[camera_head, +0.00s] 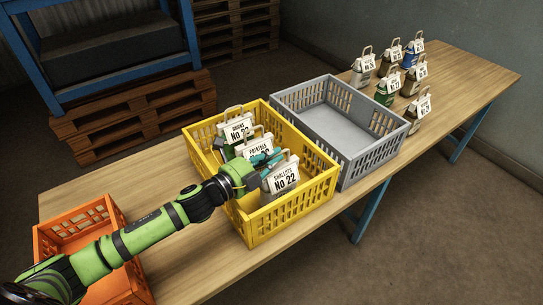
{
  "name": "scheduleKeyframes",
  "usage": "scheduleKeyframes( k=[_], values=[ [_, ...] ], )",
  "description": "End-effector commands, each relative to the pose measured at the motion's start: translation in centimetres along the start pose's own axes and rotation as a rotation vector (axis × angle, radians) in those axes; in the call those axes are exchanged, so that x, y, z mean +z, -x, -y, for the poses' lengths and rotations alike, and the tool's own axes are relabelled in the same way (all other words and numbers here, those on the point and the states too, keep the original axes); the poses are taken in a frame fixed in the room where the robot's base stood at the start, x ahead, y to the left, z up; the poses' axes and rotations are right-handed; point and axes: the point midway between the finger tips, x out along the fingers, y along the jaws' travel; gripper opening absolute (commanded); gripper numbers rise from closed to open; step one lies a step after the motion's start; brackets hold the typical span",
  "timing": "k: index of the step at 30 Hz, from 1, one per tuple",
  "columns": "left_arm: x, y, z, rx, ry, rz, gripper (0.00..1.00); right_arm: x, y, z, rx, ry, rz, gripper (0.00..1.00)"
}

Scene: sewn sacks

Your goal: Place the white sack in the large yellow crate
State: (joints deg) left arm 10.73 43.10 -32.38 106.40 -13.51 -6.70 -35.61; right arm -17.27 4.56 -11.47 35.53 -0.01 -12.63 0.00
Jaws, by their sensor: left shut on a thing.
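The large yellow crate (292,222) stands on the table in the middle of the view. My left gripper (268,159) reaches into it from the left, its teal fingers shut at the top of a greyish-white sack labelled SHALLOTS No 22 (277,193). That sack is upright, inside the crate's outline at its front right; whether it touches the floor is hidden. Behind it in the crate stand a POTATOES sack (257,149), partly covered by the gripper, and a green ONIONS sack (228,151). My right gripper is not in view.
An empty grey crate (334,127) stands right behind the yellow one. Several labelled sacks, including a pale one (361,79), stand at the table's far right end. An orange crate (83,221) is at the near left, partly under my left arm. Wooden pallets (147,117) lie behind the table.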

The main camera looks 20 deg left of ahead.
Motion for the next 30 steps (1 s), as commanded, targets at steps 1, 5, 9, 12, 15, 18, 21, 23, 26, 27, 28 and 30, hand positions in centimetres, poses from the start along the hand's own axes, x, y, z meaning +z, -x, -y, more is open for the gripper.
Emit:
scheduleKeyframes(
  k=[1, 5, 9, 12, 15, 18, 21, 23, 26, 27, 28, 30],
  values=[
    [0.0, -0.1, 0.0, -0.005, -0.001, -0.001, 0.00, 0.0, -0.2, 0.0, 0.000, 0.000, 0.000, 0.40],
    [0.0, 0.0, -0.2, 0.001, 0.000, 0.000, 0.34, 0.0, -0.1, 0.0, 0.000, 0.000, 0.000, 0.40],
    [0.0, 0.0, -0.2, 0.001, 0.000, 0.000, 0.34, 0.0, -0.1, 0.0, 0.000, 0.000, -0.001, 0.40],
    [0.0, 0.0, -0.2, 0.001, 0.000, 0.000, 0.34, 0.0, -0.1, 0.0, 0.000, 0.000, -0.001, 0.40],
    [0.0, 0.0, 0.1, 0.001, 0.000, 0.000, 0.34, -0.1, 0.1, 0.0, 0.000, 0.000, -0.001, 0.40],
    [0.0, 0.7, -0.2, 0.003, 0.001, 0.000, 0.34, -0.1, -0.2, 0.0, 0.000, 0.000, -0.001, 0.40],
    [0.0, 2.2, -0.4, 0.005, 0.000, 0.000, 0.34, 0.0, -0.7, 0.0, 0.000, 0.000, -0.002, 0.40],
    [-0.1, 3.3, -0.4, 0.005, -0.002, -0.001, 0.34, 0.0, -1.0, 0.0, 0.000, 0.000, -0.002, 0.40],
    [0.0, 5.1, -0.5, 0.005, 0.001, 0.001, 0.34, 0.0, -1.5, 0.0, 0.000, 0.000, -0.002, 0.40],
    [-0.1, 5.8, -0.4, 0.004, 0.000, 0.000, 0.34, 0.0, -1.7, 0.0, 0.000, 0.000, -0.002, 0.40],
    [-0.1, 6.3, -0.4, 0.005, -0.001, -0.002, 0.34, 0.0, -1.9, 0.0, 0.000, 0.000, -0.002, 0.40],
    [0.0, 7.3, -0.4, 0.004, 0.001, 0.000, 0.34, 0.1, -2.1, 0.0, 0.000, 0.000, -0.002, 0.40]
  ],
)
